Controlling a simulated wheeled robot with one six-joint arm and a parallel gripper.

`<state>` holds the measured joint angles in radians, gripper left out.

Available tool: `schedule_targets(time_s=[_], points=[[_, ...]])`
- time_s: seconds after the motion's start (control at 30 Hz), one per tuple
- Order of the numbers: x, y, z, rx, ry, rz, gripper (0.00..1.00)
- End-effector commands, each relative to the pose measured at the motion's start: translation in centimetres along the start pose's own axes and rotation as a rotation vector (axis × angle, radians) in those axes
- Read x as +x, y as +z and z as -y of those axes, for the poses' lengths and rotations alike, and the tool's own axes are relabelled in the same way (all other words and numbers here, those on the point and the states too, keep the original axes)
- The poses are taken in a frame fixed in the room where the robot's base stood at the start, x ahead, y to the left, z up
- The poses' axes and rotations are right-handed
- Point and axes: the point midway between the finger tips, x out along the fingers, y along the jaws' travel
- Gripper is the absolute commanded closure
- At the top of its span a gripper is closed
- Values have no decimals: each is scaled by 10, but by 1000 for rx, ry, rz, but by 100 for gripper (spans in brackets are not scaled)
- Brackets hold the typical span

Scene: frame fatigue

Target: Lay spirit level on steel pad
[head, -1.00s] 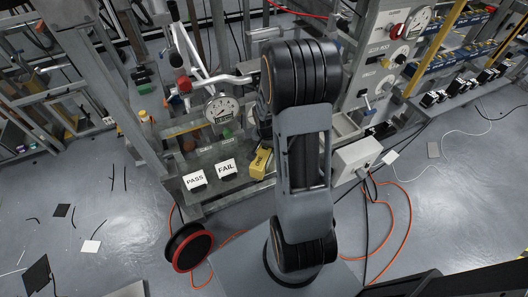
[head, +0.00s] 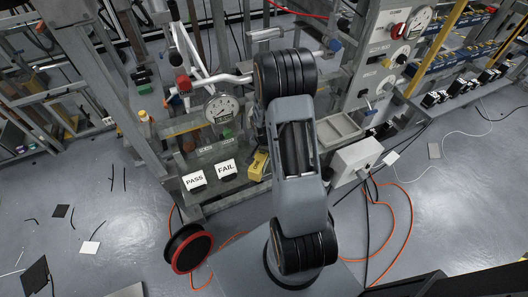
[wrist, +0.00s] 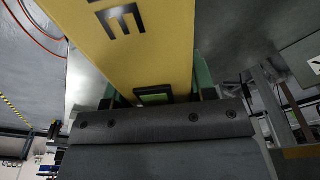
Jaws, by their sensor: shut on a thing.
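In the wrist view my gripper (wrist: 156,88) is shut on a yellow bar with black lettering, the spirit level (wrist: 150,55). Its green-lined fingers press on both sides of the bar, and a small green window shows near the palm. The bar runs out past the top of the picture, so its far end is hidden. In the head view my arm hides the gripper. A yellow lettered piece (head: 258,165) shows beside my arm, right of the FAIL sign; I cannot tell whether it is the held level. I cannot pick out the steel pad for certain.
PASS (head: 194,181) and FAIL (head: 227,169) signs stand at the bench's front edge. A dial gauge (head: 222,109) stands behind them. A grey tray (head: 340,130) and a white box (head: 355,160) are right of my arm. A cable reel (head: 188,248) and orange cable lie on the floor.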

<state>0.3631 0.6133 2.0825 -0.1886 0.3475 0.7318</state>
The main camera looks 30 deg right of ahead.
Motion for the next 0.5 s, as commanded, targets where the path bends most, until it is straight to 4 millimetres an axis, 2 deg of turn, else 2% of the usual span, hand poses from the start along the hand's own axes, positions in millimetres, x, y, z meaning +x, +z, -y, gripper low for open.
schedule_targets(time_s=[0.2, 0.23, 0.5], points=[[5, 0, 0, 0, 0, 0, 84], [4, 1, 0, 0, 0, 1, 48], [3, 1, 0, 0, 1, 1, 24]])
